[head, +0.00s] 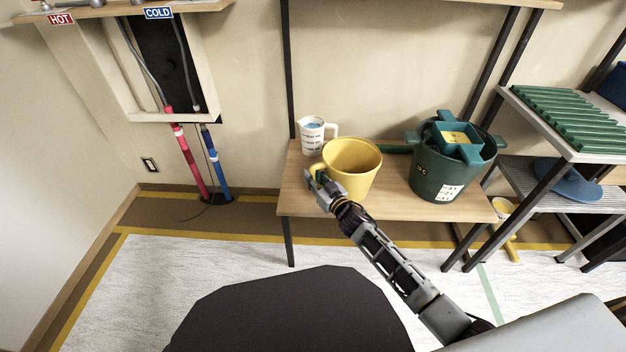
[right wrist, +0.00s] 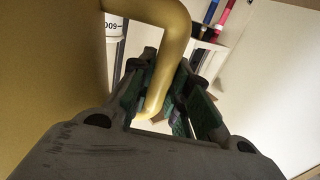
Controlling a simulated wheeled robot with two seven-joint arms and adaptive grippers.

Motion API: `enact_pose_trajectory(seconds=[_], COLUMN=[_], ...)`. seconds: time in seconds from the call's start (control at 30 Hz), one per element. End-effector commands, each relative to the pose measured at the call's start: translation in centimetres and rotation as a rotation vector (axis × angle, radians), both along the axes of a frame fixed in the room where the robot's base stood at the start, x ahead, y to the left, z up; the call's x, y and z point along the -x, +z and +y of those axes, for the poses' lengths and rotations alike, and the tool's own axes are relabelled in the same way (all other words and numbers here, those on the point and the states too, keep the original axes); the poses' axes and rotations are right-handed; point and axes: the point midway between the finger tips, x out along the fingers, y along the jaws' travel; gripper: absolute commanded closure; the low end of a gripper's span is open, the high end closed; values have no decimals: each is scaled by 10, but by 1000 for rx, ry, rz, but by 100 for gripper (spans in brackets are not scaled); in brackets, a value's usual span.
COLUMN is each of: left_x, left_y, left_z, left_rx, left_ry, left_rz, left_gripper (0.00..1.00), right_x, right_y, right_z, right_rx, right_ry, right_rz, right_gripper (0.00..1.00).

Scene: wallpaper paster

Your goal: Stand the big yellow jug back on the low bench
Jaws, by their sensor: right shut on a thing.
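The big yellow jug (head: 352,162) is upright at the low wooden bench (head: 390,208), at the left part of its top. Whether its base touches the bench top cannot be told. My right gripper (head: 318,182) is at the jug's handle on its left side. In the right wrist view the fingers (right wrist: 165,105) are closed around the yellow handle (right wrist: 172,60), and the jug's yellow wall (right wrist: 50,60) fills the left. My left gripper is not in view.
A small white measuring jug (head: 312,134) stands behind on the bench's left end. A dark green bucket (head: 440,178) with a green piece in it stands to the right. A shelf rack (head: 540,120) is at far right. Pink and blue pipes (head: 190,165) rise at the left.

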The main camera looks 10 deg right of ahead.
Motion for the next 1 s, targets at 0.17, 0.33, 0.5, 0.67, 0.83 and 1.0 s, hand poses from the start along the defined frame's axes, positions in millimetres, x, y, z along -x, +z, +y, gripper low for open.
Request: enact_pose_trajectory(seconds=[0.17,0.33,0.5,0.67,0.83,1.0], left_x=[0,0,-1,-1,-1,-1], left_y=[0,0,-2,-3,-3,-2], left_z=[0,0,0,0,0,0], left_rx=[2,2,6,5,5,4], left_ry=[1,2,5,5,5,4], left_rz=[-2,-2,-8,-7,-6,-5], left_gripper=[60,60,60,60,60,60], right_x=[0,0,0,0,0,0], right_y=[1,0,-3,-3,-3,-2], right_z=[0,0,0,0,0,0], right_rx=[0,0,0,0,0,0], right_ry=[0,0,0,0,0,0], right_rz=[-2,-2,0,0,0,0], right_gripper=[100,100,78,60,60,60])
